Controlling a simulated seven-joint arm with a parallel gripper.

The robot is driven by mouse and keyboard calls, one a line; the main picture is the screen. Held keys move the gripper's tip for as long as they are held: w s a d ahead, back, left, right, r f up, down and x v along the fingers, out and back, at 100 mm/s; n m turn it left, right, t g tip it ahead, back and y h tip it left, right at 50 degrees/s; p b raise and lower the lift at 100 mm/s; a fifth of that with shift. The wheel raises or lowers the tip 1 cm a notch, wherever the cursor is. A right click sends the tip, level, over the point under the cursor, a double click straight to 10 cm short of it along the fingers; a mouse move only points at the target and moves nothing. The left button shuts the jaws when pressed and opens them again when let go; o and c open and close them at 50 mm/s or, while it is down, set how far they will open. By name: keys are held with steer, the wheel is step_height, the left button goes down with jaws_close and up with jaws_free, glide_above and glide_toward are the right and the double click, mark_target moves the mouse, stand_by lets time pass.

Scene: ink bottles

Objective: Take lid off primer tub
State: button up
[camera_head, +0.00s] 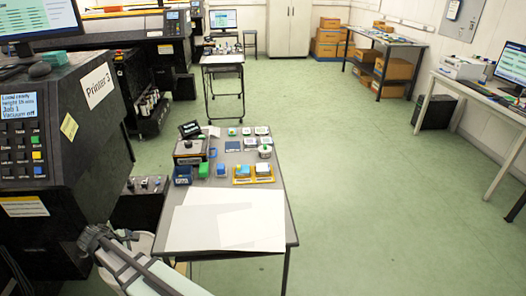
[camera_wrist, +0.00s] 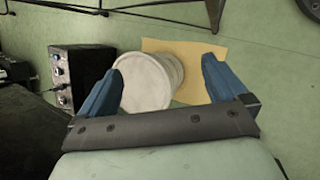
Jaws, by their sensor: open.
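A white tub (camera_wrist: 175,70) with a round off-white lid (camera_wrist: 143,84) shows in the wrist view, the lid facing the camera. It is over a tan sheet on the green floor. My gripper (camera_wrist: 160,60) has two blue fingers spread wide, one on each side of the tub in this view. I cannot tell how far the lid is from the fingers, and no grip on it shows. In the head view my gripper (camera_head: 92,238) is at the lower left, beside the printer. A pale rounded shape behind it, partly hidden by my arm, may be the tub.
A black box with knobs (camera_wrist: 80,75) stands left of the tub in the wrist view. In the head view, a grey table (camera_head: 277,205) with paper sheets, bottles and trays stands to the right. The black printer (camera_head: 75,130) is close on the left. Open floor lies farther right.

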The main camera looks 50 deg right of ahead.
steer(key=w+d+r+m, duration=0.1)
steer(key=w+d+r, duration=0.85)
steer(key=d, duration=0.25)
steer(key=d+r, duration=0.1)
steer(key=d, duration=0.5)
steer(key=w+d+r+m+y, duration=0.1)
steer(key=d, duration=0.5)
steer(key=w+d+r+y, duration=0.1)
steer(key=d+r, duration=0.1)
steer(key=d, duration=0.4)
steer(key=shift+w+g, duration=0.25)
steer(key=shift+g, duration=0.15)
steer(key=s+d+r+m+y, duration=0.1)
steer(key=s+d+r, duration=0.15)
steer(key=d, duration=0.85)
steer(key=s+d+r+y, duration=0.15)
steer(key=d+r, duration=0.25)
steer(key=d, duration=0.8)
step_height(320, 180, up, 4)
steer(key=f+y, duration=0.1)
glide_above(265, 145)
step_height(265, 145, down, 12)
steer(key=shift+f, duration=0.25)
steer(key=shift+c, duration=0.3)
steer(key=c, duration=1)
